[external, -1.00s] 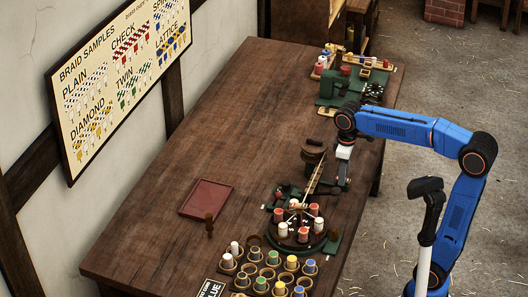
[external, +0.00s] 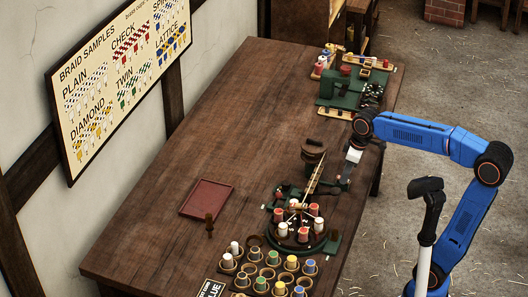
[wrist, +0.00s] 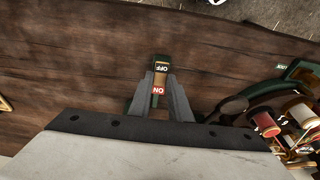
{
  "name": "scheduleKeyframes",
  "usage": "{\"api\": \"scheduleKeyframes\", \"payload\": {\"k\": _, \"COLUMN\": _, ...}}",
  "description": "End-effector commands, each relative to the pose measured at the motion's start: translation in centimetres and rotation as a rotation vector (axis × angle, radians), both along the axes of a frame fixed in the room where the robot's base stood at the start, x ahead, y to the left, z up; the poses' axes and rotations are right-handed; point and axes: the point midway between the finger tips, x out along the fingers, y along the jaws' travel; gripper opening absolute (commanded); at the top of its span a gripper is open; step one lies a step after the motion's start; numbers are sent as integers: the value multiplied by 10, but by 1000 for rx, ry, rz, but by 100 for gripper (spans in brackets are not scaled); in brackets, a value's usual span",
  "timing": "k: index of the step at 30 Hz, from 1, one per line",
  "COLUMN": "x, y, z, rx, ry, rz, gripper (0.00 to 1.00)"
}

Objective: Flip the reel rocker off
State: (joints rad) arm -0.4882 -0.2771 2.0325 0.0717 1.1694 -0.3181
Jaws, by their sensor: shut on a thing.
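The reel rocker (wrist: 160,66) is in the middle of the wrist view, with a black OFF label on its far part and a red ON label on its near part. My gripper (wrist: 159,77) has its two grey fingers on either side of the rocker, shut on it. Which side of the rocker is pressed down I cannot tell. In the external view my gripper (external: 344,182) is low at the table's right edge, beside the braiding machine (external: 301,232). The rocker is too small to make out there.
The braiding machine's bobbins (wrist: 265,123) and green frame are close on the right of the wrist view. A red tray (external: 206,199) and cups of bobbins (external: 270,272) are farther off. The table's middle is clear.

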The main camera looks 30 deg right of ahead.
Motion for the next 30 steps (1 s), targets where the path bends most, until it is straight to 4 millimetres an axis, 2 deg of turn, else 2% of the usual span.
{"api": "scheduleKeyframes", "payload": {"k": 6, "x": 0, "y": 0, "z": 0, "rx": -1, "ry": 2, "rz": 0, "gripper": 0}}
{"api": "scheduleKeyframes", "payload": {"k": 7, "x": 0, "y": 0, "z": 0, "rx": -1, "ry": 2, "rz": 0, "gripper": 24}}
{"api": "scheduleKeyframes", "payload": {"k": 9, "x": 0, "y": 0, "z": 0, "rx": -1, "ry": 2, "rz": 0, "gripper": 36}}
{"api": "scheduleKeyframes", "payload": {"k": 20, "x": 0, "y": 0, "z": 4, "rx": 0, "ry": 0, "rz": 0, "gripper": 36}}
{"api": "scheduleKeyframes", "payload": {"k": 25, "x": -3, "y": -3, "z": 24, "rx": 1, "ry": -2, "rz": 0, "gripper": 36}}
{"api": "scheduleKeyframes", "payload": {"k": 30, "x": -8, "y": -9, "z": 56, "rx": 1, "ry": -3, "rz": 0, "gripper": 36}}
